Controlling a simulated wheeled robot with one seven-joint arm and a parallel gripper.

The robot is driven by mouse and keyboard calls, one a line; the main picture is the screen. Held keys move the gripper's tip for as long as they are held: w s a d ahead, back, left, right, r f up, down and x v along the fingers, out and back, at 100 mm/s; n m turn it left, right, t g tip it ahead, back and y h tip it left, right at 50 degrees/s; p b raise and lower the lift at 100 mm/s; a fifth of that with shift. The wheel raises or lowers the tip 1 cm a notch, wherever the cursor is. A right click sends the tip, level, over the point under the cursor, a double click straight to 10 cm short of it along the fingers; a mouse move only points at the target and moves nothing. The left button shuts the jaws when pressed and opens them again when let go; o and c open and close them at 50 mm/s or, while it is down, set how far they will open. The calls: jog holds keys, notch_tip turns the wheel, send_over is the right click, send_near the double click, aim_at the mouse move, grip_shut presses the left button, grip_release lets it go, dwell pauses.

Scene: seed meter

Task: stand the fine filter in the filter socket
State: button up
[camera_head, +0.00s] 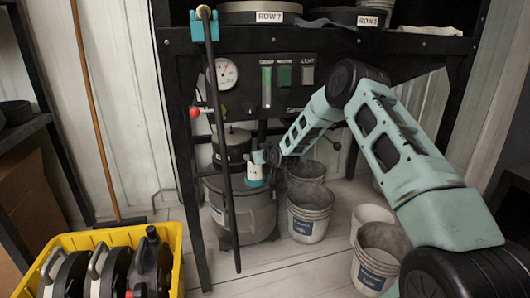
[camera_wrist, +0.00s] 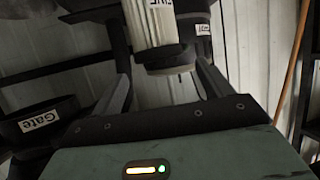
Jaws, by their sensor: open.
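The fine filter (camera_wrist: 155,22) is a white ribbed cylinder with a dark end, lettered FINE, at the top of the wrist view. In the head view a white piece (camera_head: 256,174) at the end of my arm appears to be this filter. My gripper (camera_head: 262,157) is open, with its dark fingers on either side of the filter in the wrist view. I cannot tell whether either finger touches it. I cannot make out the filter socket in either view.
A grey drum (camera_head: 257,218) stands below my gripper. Grey buckets (camera_head: 308,224) stand to its right. A dark upright rod (camera_head: 220,150) passes close on the left. A yellow crate (camera_head: 172,237) sits at lower left. A dark pot marked Gate (camera_wrist: 62,108) shows in the wrist view.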

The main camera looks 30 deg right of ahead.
jog(key=d+p+v, duration=0.1)
jog(key=p+v, duration=0.1)
jog(key=v, duration=0.5)
jog(key=s+a+r+n+g+y, duration=0.15)
jog(key=s+a, duration=0.35)
jog(key=a, duration=0.5)
jog(key=s+a+r+n+g+y, duration=0.1)
jog(key=s+a+r+n+g, duration=0.3)
jog(key=a, duration=0.6)
jog(key=s+a+r+m+g+y, duration=0.1)
jog(key=s+a+r+y, duration=0.1)
jog(key=s+a, duration=0.6)
jog(key=s+a+r+n+g, duration=0.25)
jog(key=s+a, duration=0.55)
jog(key=s, duration=0.5)
jog(key=s+d+n+g+h, duration=0.1)
jog(key=s+g, duration=0.3)
jog(key=s, duration=1.6)
jog(key=shift+r+n+h, duration=0.3)
jog(key=shift+r+h, duration=0.2)
jog(key=shift+h, duration=0.35)
jog(key=shift+d, duration=0.1)
notch_tip(320, 180, up, 36)
jog(key=p, duration=3.5)
jog(key=shift+p, duration=0.4)
